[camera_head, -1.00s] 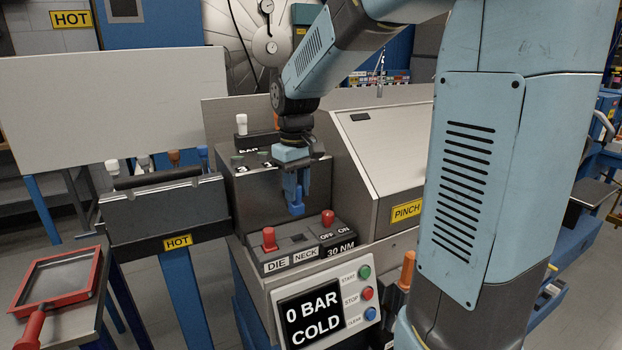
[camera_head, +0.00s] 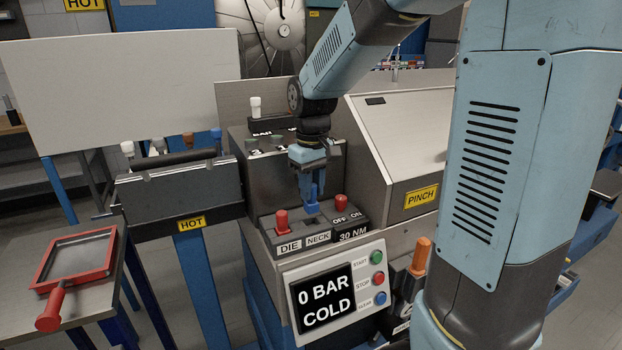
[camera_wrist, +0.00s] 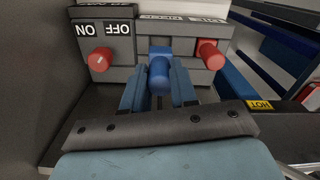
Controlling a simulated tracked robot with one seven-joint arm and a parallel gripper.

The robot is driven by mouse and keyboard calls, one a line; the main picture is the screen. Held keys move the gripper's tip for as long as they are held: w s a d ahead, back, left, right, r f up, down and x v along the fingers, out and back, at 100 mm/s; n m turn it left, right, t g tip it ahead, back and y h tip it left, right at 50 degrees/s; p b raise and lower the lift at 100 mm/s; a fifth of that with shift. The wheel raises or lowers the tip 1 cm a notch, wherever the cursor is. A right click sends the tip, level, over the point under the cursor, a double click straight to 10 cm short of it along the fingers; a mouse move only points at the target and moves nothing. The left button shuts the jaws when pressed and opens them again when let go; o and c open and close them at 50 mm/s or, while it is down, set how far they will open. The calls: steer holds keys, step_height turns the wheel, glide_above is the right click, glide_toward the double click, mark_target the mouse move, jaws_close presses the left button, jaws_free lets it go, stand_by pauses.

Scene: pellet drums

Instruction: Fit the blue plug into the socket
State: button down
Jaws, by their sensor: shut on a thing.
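My gripper (camera_head: 312,180) points down over the dark socket block and is shut on the blue plug (camera_head: 314,193). In the wrist view the blue plug (camera_wrist: 160,74) shows between the two blue-grey fingers, in line with the block's middle position. The socket's opening is hidden behind the plug there. I cannot tell whether the plug's lower end is in the socket or just above it.
A grey machine housing (camera_head: 395,150) rises close at right. A display panel (camera_head: 326,300) reads 0 BAR COLD. A red-framed tray (camera_head: 75,262) lies at far left.

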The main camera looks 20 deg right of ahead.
mark_target(312, 202)
steer(key=shift+f, duration=1.1)
steer(key=shift+f, duration=1.55)
stand_by(0.9)
steer(key=c, duration=0.8)
jaws_free()
step_height(312, 202, up, 14)
steer(key=shift+f, duration=0.15)
